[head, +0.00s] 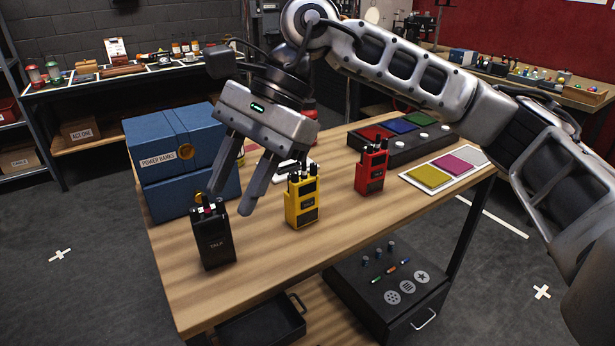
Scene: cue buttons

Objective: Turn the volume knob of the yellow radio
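The yellow radio (302,203) stands upright on the wooden table (340,226), with small dark knobs and a stub on its top. Which one is the volume knob is too small to tell. My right gripper (230,202) is open and empty, fingers pointing down. Its fingertips are to the left of the yellow radio, and in the picture they overlap the area by the top of the black radio (213,241). I cannot tell whether it touches the black radio. The red radio (371,169) stands to the right. My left gripper is out of view.
A blue power banks box (163,190) stands behind the black radio. A dark tray with coloured pads (375,150) and a card with coloured squares (429,176) lie at the right. White items behind my gripper are partly hidden. The table front is clear.

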